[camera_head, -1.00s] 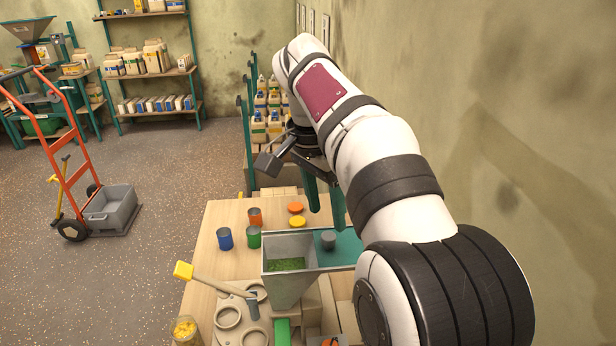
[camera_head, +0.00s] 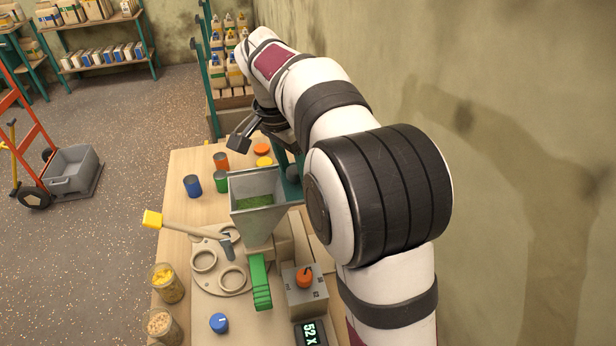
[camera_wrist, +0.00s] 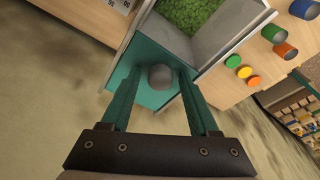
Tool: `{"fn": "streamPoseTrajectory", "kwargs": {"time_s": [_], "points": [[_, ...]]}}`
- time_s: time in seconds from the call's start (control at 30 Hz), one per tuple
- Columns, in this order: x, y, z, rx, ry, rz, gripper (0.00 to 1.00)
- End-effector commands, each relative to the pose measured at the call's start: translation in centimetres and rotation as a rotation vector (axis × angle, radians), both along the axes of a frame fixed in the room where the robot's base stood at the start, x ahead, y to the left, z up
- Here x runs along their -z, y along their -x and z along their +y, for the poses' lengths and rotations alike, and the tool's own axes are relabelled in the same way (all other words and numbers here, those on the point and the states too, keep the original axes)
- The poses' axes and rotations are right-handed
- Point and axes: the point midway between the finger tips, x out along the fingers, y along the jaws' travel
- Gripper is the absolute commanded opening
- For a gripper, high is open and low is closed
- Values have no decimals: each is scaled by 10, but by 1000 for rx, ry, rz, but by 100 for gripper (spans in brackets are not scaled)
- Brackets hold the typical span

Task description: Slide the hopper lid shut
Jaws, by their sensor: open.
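The grey hopper (camera_head: 252,188) stands on the bench with its top open, and green grains (camera_wrist: 188,12) show inside. Its teal lid (camera_wrist: 150,96) lies slid out to the side, leaving the opening uncovered. A round grey knob (camera_wrist: 160,77) sits on the lid. My gripper (camera_wrist: 159,70) is open, with one teal finger on each side of the knob. I cannot tell whether either finger touches it. In the head view my arm hides part of the lid and gripper.
Blue (camera_head: 193,186), orange and green cups stand left of the hopper. A yellow-handled scoop (camera_head: 190,228) lies across a ringed holder (camera_head: 205,262). A control box with an orange knob (camera_head: 304,277) is in front. A wall is close on the right.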

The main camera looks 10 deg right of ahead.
Motion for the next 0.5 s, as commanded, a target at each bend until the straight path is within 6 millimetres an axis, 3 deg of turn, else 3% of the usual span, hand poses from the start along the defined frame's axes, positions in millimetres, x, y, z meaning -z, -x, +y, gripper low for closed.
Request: {"fn": "streamPoseTrajectory", "kwargs": {"time_s": [0.03,0.33,0.5], "points": [[0,0,0,0,0,0,61],[0,0,0,0,0,0,7],[0,0,7,-2,1,-1,5]]}}
